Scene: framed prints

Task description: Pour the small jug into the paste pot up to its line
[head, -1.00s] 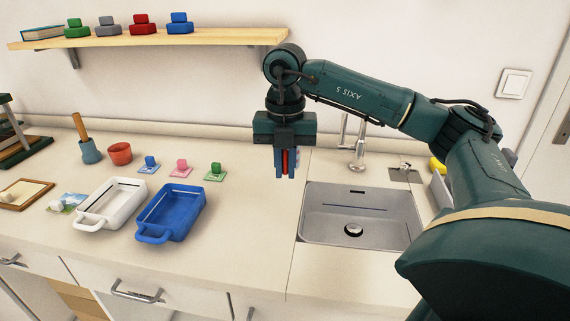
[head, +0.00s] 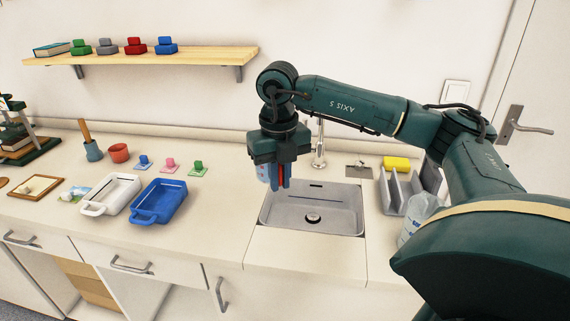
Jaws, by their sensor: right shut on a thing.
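My right gripper (head: 280,180) points down just above the back left of the sink, shut on a small pale, translucent vessel (head: 263,173) that looks like the small jug. The fingers hide much of it, and I cannot see its contents. A red-orange pot (head: 119,153) stands empty-looking on the counter at left; it may be the paste pot. Beside it is a blue-grey pot (head: 94,152) with a wooden handle sticking out. No fill line can be made out on either. My left gripper is out of view.
The sink (head: 330,195) lies under and right of the gripper. White (head: 122,188) and blue (head: 160,202) trays sit left of it, with small coloured stamps behind. The tap (head: 319,150) is close.

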